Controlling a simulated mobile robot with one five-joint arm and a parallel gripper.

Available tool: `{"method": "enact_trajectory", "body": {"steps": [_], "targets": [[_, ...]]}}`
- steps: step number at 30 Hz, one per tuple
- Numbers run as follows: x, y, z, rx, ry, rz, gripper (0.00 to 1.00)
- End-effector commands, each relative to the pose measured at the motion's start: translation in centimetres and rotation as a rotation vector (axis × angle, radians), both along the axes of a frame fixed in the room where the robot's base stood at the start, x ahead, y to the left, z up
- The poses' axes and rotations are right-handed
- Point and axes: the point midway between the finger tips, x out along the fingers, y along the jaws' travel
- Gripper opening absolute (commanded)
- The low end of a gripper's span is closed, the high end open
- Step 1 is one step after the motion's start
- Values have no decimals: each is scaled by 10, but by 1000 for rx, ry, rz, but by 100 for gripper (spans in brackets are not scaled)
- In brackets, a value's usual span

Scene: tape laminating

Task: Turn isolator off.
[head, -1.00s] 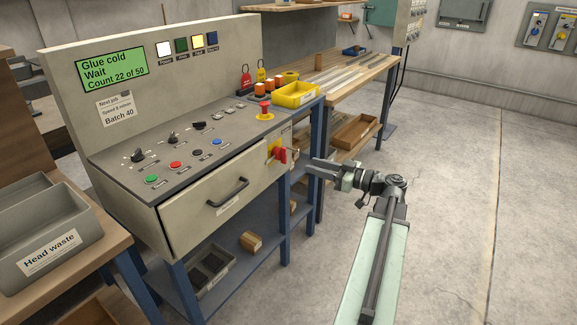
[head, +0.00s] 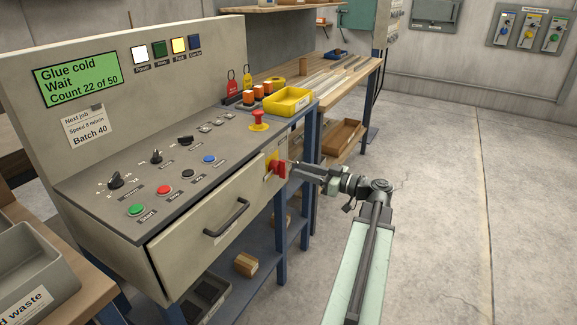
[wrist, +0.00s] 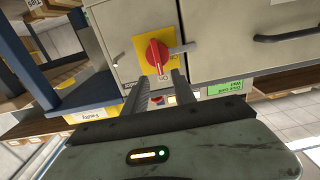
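The isolator is a red rotary handle (head: 277,168) on a yellow plate, on the right end of the control console's front. In the wrist view the handle (wrist: 158,56) lies roughly lengthwise, its lower end pointing to the ON mark. My gripper (head: 291,168) is right beside it in the head view. In the wrist view my gripper (wrist: 163,79) has its two fingers apart with a gap between them. The fingertips are just below the handle's lower end; I cannot tell whether they touch it.
A drawer with a black handle (head: 227,217) is left of the isolator. A red emergency button (head: 258,120) and a yellow tray (head: 288,101) are above it. The display (head: 78,78) reads "Glue cold, Wait". A wooden bench (head: 345,75) stands behind. The floor at right is clear.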

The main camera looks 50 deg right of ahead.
Motion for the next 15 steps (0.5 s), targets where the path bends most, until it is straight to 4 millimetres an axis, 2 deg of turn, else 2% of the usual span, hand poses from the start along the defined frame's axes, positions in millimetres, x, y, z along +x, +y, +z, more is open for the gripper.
{"method": "enact_trajectory", "body": {"steps": [3, 7, 10, 15], "targets": [[23, 5, 0, 0, 0, 2, 32], [43, 10, 0, 0, 0, 0, 32], [52, 12, 0, 0, 0, -1, 32], [55, 13, 0, 0, 0, -3, 32]]}}
